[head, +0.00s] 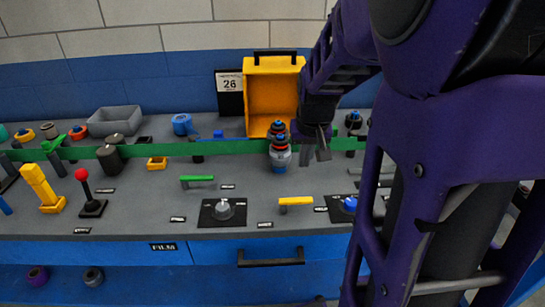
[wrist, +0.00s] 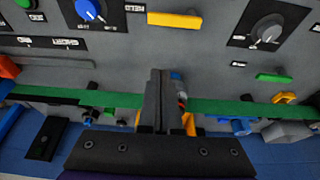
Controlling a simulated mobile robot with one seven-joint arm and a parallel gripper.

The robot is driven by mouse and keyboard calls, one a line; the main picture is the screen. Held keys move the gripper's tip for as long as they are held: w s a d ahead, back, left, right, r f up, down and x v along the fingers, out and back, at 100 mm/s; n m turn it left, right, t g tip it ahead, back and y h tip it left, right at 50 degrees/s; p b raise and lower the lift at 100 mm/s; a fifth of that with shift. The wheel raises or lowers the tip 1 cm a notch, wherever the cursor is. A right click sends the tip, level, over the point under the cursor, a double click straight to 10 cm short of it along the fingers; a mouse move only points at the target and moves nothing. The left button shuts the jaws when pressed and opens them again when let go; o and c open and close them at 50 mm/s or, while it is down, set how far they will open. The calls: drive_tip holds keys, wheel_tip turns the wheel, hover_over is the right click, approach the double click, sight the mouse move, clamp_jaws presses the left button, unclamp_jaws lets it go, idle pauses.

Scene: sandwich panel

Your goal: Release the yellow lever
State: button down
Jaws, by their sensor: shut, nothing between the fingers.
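A yellow lever (head: 40,186) on a yellow base stands at the left of the grey panel, leaning up and to the left. A yellow bar (head: 296,201) lies lower right of centre; it also shows at the top of the wrist view (wrist: 174,20). I cannot tell for sure which of the two the task names. My gripper (head: 321,150) is shut and empty above the panel, behind the yellow bar and apart from it, far right of the leaning lever. In the wrist view, its fingers (wrist: 159,75) are together.
A red-knobbed black stick (head: 88,193) stands beside the leaning lever. A stacked grey bottle-like object (head: 280,154) is close left of my gripper. A green strip (head: 230,148) crosses the panel. A yellow open box (head: 272,95) stands at the back. Dials and a green bar (head: 197,180) lie in front.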

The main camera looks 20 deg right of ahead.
drive_tip(key=b+x, duration=0.2)
drive_tip(key=x, duration=0.8)
drive_tip(key=shift+s+a, duration=0.1)
drive_tip(key=shift+s, duration=0.2)
drive_tip(key=shift+s+a, duration=0.2)
drive_tip(key=shift+s, duration=0.55)
drive_tip(key=shift+s+a, duration=0.25)
drive_tip(key=shift+s, duration=0.55)
